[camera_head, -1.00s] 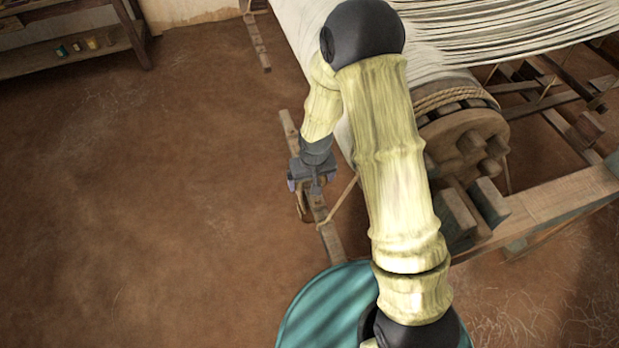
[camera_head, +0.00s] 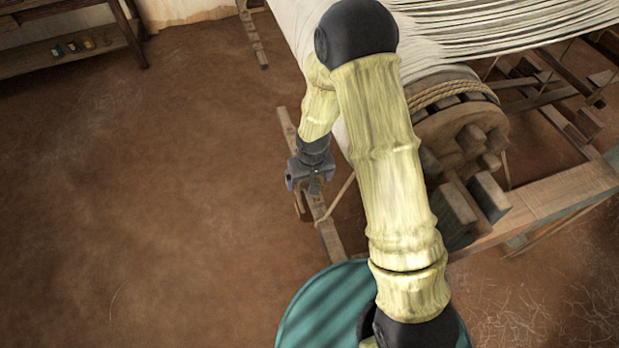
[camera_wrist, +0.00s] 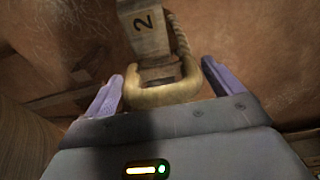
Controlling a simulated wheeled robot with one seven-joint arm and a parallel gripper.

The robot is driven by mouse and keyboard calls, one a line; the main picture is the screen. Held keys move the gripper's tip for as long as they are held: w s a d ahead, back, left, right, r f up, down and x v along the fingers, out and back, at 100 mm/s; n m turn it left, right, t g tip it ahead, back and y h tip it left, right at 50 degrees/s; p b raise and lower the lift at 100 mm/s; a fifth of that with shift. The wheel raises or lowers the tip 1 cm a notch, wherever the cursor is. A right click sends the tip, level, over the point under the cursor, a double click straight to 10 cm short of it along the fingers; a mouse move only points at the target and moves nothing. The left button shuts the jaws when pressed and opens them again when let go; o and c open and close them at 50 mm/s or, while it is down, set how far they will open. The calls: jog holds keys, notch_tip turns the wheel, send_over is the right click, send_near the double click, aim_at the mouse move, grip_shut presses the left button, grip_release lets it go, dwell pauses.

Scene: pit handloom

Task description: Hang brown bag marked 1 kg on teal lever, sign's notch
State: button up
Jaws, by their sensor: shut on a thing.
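My gripper (camera_head: 306,178) hangs low beside the loom, over a long narrow wooden bar (camera_head: 329,236). In the wrist view my gripper's purple fingers (camera_wrist: 162,88) stand on either side of a thick tan loop (camera_wrist: 165,96) and are shut on it. The loop looks like the bag's handle. A small brown part (camera_head: 299,204) shows under the gripper in the head view. The bag's body and its 1 kg mark cannot be made out. I cannot identify a teal lever.
The loom's wooden drum (camera_head: 462,135) and frame (camera_head: 550,205) stand to the right, with white warp threads (camera_head: 470,28) above. A round teal surface (camera_head: 318,310) is at the bottom. A shelf (camera_head: 70,62) with small jars is at upper left. The floor at left is clear.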

jog(key=shift+f, duration=0.1)
jog(key=o, duration=1.7)
jog(key=shift+f, duration=0.1)
jog(key=shift+o, duration=0.2)
jog(key=r, duration=0.2)
jog(key=r+p, duration=0.1)
jog(key=r, duration=0.2)
jog(key=s+r, duration=0.1)
jog(key=r, duration=0.1)
jog(key=shift+d+r, duration=0.15)
jog(key=shift+r, duration=0.05)
jog(key=shift+w, duration=0.15)
